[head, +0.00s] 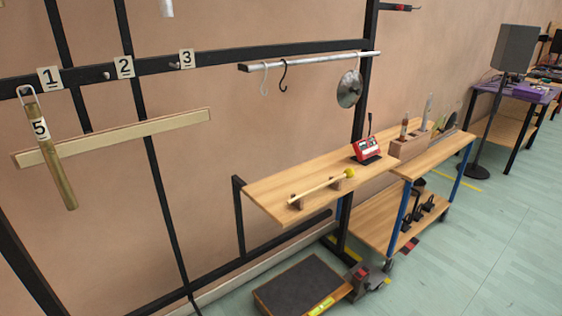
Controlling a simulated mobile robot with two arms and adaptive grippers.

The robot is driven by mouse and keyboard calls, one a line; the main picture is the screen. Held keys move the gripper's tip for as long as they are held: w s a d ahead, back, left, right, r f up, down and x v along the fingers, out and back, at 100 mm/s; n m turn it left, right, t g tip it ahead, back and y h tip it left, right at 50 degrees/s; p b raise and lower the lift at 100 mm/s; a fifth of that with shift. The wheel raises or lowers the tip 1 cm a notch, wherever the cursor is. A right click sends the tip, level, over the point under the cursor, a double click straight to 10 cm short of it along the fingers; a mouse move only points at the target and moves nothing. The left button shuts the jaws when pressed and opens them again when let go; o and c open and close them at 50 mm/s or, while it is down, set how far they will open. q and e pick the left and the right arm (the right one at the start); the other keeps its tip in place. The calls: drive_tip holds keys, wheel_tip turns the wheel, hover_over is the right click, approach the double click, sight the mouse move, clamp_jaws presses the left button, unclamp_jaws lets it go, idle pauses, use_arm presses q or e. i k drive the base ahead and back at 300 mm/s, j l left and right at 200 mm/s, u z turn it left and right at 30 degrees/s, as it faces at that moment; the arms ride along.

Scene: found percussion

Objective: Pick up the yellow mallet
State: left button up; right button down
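The yellow mallet (322,187) has a pale wooden stick and a round yellow head (349,173). It lies across two small dark rests on the wooden shelf (262,187), with its head toward the right. Neither of my grippers shows in the head view.
A red device (367,149) stands behind the mallet on the same shelf. A wooden block (407,147) holding upright tools is farther right. A rail with hooks and a metal disc (349,88) hangs above. A dark-topped platform (300,285) is on the floor below.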

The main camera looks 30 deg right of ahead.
sight(349, 173)
drive_tip(key=k+z, duration=0.15)
drive_tip(key=z, duration=1.15)
drive_tip(key=u, duration=0.4)
